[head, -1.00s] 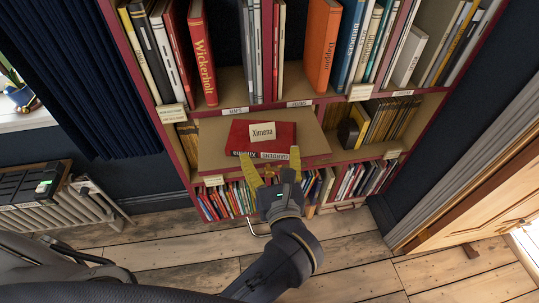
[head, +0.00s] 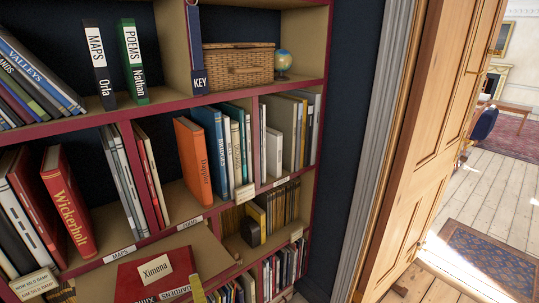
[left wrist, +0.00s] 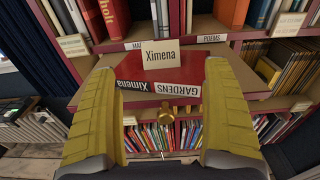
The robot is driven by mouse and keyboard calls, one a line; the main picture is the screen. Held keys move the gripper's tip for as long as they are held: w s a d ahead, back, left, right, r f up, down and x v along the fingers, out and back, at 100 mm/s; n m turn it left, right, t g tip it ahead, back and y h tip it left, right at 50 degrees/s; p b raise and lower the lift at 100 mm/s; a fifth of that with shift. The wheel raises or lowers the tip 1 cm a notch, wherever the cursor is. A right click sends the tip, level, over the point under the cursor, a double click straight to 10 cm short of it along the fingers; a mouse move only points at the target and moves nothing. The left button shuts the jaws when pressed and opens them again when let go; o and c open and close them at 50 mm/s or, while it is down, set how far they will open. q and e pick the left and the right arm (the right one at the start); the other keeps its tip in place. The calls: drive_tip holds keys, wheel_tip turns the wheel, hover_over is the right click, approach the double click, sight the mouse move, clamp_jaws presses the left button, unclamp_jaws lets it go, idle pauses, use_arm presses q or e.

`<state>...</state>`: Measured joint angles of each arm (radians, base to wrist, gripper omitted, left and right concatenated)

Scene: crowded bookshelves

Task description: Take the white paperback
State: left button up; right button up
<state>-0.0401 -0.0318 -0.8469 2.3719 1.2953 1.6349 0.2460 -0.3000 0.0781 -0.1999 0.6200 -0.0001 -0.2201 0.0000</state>
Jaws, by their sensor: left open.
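A plain white book (head: 273,152), which looks like the white paperback, stands among other books in the right compartment of the middle shelf. No title shows on its spine. My left gripper is open and empty in the left wrist view (left wrist: 158,82). In the head view only one yellow finger (head: 197,292) shows at the bottom edge, well below and left of the white book. Between and beyond its fingers lies a red book (left wrist: 205,62) labelled Ximena and GARDENS, with a Ximena card on it. My right gripper is in neither view.
The red book lies on a protruding board (head: 205,250). An orange book (head: 192,158) and blue book (head: 212,140) stand left of the white one. A wicker basket (head: 238,65) and small globe (head: 282,62) sit above. A wooden door (head: 425,150) stands open at right.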

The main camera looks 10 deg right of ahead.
use_arm(q)
drive_tip(key=shift+c, duration=0.2)
drive_tip(key=c, duration=0.7)
